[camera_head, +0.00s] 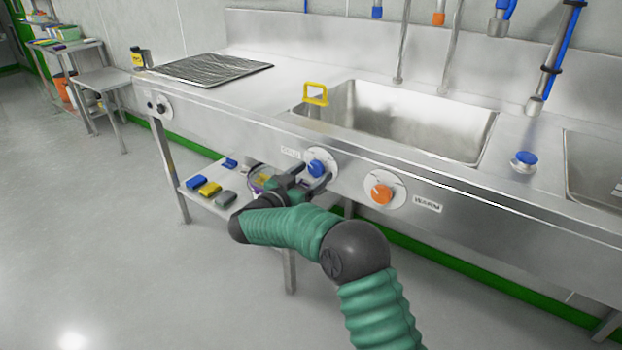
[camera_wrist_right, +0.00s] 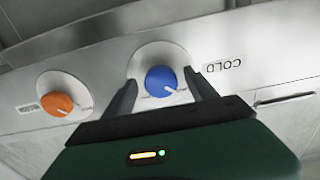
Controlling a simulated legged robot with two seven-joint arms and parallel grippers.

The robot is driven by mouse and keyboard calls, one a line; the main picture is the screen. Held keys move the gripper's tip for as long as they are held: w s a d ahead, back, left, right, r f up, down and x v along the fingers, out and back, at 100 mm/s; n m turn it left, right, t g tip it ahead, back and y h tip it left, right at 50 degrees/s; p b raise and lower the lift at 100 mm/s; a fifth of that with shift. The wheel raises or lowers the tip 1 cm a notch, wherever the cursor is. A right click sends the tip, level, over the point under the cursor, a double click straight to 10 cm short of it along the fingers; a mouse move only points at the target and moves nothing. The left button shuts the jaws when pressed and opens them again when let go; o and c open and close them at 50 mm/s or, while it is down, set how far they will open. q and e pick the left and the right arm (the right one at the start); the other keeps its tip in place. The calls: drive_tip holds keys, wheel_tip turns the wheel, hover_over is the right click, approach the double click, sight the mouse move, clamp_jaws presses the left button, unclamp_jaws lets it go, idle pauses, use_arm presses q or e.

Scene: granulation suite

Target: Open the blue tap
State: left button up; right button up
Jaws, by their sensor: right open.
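The blue tap (camera_head: 316,168) is a round knob on a pale disc on the front panel of the steel sink unit, beside a "COLD" label. In the right wrist view the blue knob (camera_wrist_right: 161,81) has a white pointer mark slanting to the lower right. My right gripper (camera_head: 318,183) is at the knob; in the wrist view its open fingers (camera_wrist_right: 160,88) stand on either side of the knob. Whether they touch it I cannot tell. My left gripper is in neither view.
An orange knob (camera_head: 381,193) with its own label sits to the right on the panel. Above are a sink basin (camera_head: 480,140), a yellow-handled item (camera_head: 316,94) and a blue-topped button (camera_head: 524,159). A lower shelf (camera_head: 188,192) holds several small items.

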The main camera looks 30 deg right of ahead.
drive_tip(key=shift+a+r, duration=0.15)
drive_tip(key=shift+a, duration=0.1)
drive_tip(key=shift+c, duration=0.8)
drive_tip(key=c, duration=1.2)
drive_tip(key=shift+c, duration=0.2)
